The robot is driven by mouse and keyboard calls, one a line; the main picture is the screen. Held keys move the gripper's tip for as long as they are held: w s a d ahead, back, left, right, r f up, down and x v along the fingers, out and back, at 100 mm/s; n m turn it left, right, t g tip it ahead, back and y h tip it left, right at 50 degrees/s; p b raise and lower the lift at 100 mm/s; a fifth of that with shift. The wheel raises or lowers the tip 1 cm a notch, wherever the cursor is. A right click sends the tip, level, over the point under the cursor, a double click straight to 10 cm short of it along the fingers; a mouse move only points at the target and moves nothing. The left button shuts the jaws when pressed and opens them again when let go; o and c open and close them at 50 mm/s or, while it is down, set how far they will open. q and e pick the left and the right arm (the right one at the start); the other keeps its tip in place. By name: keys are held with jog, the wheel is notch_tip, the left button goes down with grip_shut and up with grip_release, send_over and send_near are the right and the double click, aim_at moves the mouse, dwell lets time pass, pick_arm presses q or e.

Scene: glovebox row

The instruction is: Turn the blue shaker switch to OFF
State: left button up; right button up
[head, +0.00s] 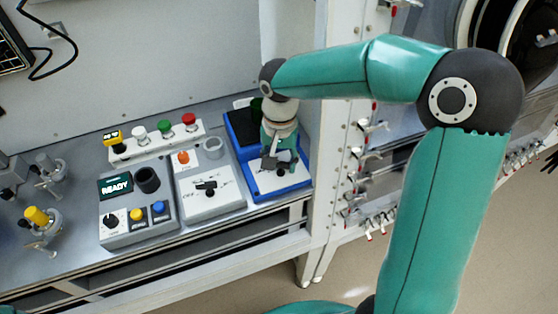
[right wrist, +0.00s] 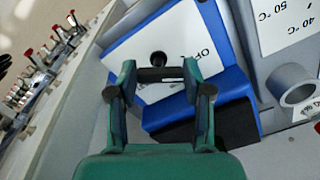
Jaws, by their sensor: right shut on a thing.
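The blue shaker (head: 306,182) stands at the right end of the bench, with a white front panel and a dark top. It also shows in the right wrist view (right wrist: 238,88), where part of an "OFF" label is readable on its panel. My right gripper (head: 279,164) reaches down over this panel. In the right wrist view my right gripper (right wrist: 158,72) is shut on the dark switch handle (right wrist: 158,74), its fingers at either end. The round dark switch hub (right wrist: 158,59) shows just beyond. The handle's exact setting is unclear. My left gripper is not in view.
A grey hotplate (head: 214,206) with a similar dark switch stands close on the left of the shaker. Further left are a grey READY console (head: 140,235) and a strip of coloured buttons (head: 165,138). A white cabinet post (head: 335,120) with valves borders the right.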

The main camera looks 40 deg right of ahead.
aim_at(279, 164)
jog(key=shift+n, duration=0.3)
jog(key=o, duration=1.2)
jog(key=shift+c, duration=0.2)
jog(key=shift+r, duration=0.1)
notch_tip(279, 164, up, 12)
dwell(0.5)
